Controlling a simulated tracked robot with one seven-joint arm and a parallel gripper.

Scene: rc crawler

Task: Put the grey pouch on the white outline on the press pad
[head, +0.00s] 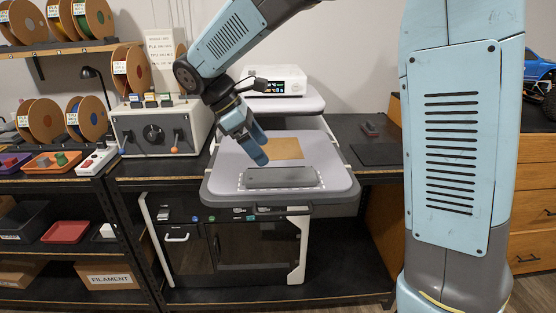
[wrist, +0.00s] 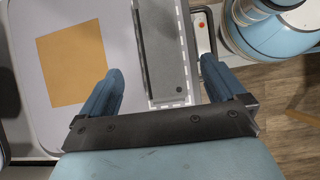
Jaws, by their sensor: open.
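The grey pouch (head: 280,177) lies flat and long on the press pad (head: 222,172), within the white dashed outline (head: 322,183). In the head view the dashes show along its front and at its ends. In the wrist view the pouch (wrist: 160,45) has dashes of the outline (wrist: 185,50) along its right side and lower end; I cannot tell whether its left edge covers the outline there. My gripper (head: 258,148) is open and empty above the pad, and in the wrist view its fingers (wrist: 161,66) stand apart on either side of the pouch, not closed on it.
An orange-tan square (head: 285,148) lies on the pad behind the pouch. A grey control box (head: 160,130) with knobs stands left of the press. A white device with a screen (head: 275,82) is behind it. The dark bench (head: 375,135) to the right is mostly clear.

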